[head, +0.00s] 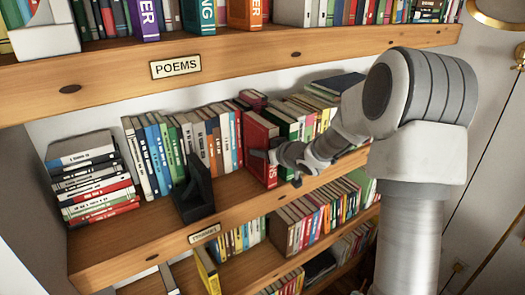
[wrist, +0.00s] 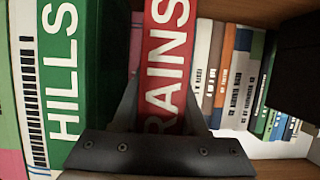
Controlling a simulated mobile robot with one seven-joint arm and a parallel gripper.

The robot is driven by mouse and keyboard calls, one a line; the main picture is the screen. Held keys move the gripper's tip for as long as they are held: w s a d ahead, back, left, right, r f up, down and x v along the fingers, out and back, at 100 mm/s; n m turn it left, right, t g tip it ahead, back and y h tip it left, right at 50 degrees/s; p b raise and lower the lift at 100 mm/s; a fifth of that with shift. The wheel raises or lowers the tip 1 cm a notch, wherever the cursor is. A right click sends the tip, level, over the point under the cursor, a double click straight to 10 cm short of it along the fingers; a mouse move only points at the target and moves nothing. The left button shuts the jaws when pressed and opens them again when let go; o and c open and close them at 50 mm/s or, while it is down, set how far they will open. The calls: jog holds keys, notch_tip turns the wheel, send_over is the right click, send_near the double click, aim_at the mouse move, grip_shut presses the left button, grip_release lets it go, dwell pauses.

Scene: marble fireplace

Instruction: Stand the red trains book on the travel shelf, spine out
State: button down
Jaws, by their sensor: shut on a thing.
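The red trains book (head: 257,136) is upright on the middle shelf (head: 130,240), at the right of a row of books. Its spine faces out, and the white letters "RAINS" show on the spine in the wrist view (wrist: 168,45). My gripper (head: 279,166) is shut on this spine, with one dark finger on each side in the wrist view (wrist: 164,100). A green "HILLS" book (wrist: 85,75) is close on its left in the wrist view. The book's bottom edge is partly hidden, so I cannot tell whether it touches the board.
A black bookend (head: 196,190) stands in front of the row. A flat stack of books (head: 95,180) lies at the left. The shelf above has a POEMS label (head: 176,66). The label on the middle shelf edge (head: 204,234) is too small to read.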

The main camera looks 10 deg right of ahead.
jog(key=c, duration=0.9)
grip_release()
jog(key=shift+f, duration=0.25)
jog(key=o, duration=0.5)
jog(key=shift+r, duration=0.1)
jog(key=shift+c, duration=0.2)
jog(key=v, duration=1.2)
jog(key=shift+r, duration=0.2)
